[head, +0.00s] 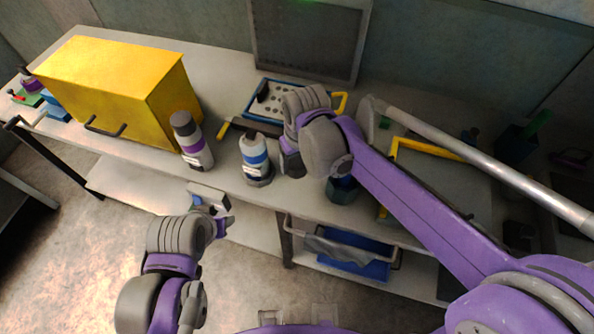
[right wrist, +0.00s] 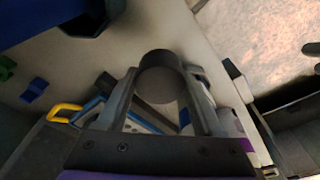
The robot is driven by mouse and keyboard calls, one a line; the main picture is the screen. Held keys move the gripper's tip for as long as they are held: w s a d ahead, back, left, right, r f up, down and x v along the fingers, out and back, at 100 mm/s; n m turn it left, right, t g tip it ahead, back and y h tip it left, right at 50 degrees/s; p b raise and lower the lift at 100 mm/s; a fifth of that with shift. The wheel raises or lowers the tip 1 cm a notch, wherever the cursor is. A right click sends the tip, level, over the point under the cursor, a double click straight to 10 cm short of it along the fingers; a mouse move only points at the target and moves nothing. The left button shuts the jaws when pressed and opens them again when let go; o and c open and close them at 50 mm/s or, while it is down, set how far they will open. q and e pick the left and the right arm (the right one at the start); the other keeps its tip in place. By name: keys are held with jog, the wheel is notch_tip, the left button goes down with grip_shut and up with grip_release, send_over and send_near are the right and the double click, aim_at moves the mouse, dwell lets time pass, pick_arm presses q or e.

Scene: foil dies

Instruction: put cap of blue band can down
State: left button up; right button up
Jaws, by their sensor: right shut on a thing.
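The blue band can (head: 255,157) stands upright on the bench in the head view, white with a blue band and a dark base. Its top shows pale, without a dark cap. My right gripper (head: 291,163) is just right of this can, above the bench. In the right wrist view, my right gripper (right wrist: 163,80) is shut on a dark grey round cap (right wrist: 157,82), held between its two fingers.
A purple band can (head: 193,140) with a dark cap stands left of the blue band can. A yellow box (head: 115,85) fills the left of the bench (head: 215,75). A blue tray with a holed plate (head: 278,98) lies behind. A dark green hexagonal container (head: 342,190) stands near the front edge.

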aim_at(300, 167)
jog(key=f, duration=0.5)
jog(key=shift+s, duration=0.35)
pick_arm(q)
jog(key=shift+s+f+b, duration=0.3)
jog(key=shift+s+f, duration=0.1)
pick_arm(e)
jog(key=shift+w+f, duration=0.1)
jog(key=shift+f, duration=2.25)
jog(key=shift+f, duration=0.15)
pick_arm(q)
jog(key=shift+f, duration=0.15)
pick_arm(e)
jog(key=o, duration=1.3)
jog(key=shift+r, duration=0.3)
jog(key=r, duration=0.4)
jog(key=s+r, duration=0.1)
jog(key=r, duration=0.2)
jog(key=r+p, duration=0.1)
jog(key=r, duration=0.3)
jog(key=shift+s+d+r, duration=0.25)
jog(key=shift+d+r, duration=0.05)
jog(key=shift+d, duration=0.1)
pick_arm(q)
jog(key=shift+w+r, duration=0.35)
jog(key=shift+r, duration=0.55)
